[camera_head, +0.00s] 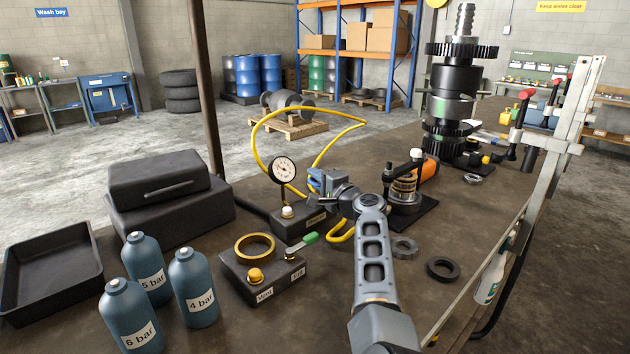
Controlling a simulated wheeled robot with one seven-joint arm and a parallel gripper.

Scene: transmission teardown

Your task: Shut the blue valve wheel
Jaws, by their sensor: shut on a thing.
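My gripper (325,188) reaches over the dark gauge block (292,220) on the workbench and is shut at a small blue part. That part, which looks like the blue valve wheel (313,181), shows only as a bit of blue at the left of the fingers. The gripper hides most of it, so its turn position cannot be told. A round dial gauge (284,169) with a white face stands on the block, left of my gripper. A yellow hose (262,127) loops behind and comes down near the block.
Blue bottles (194,290), a black tray (50,265) and a dark case (160,180) stand left. A clamped fixture (404,190) and loose rings (443,268) lie right.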

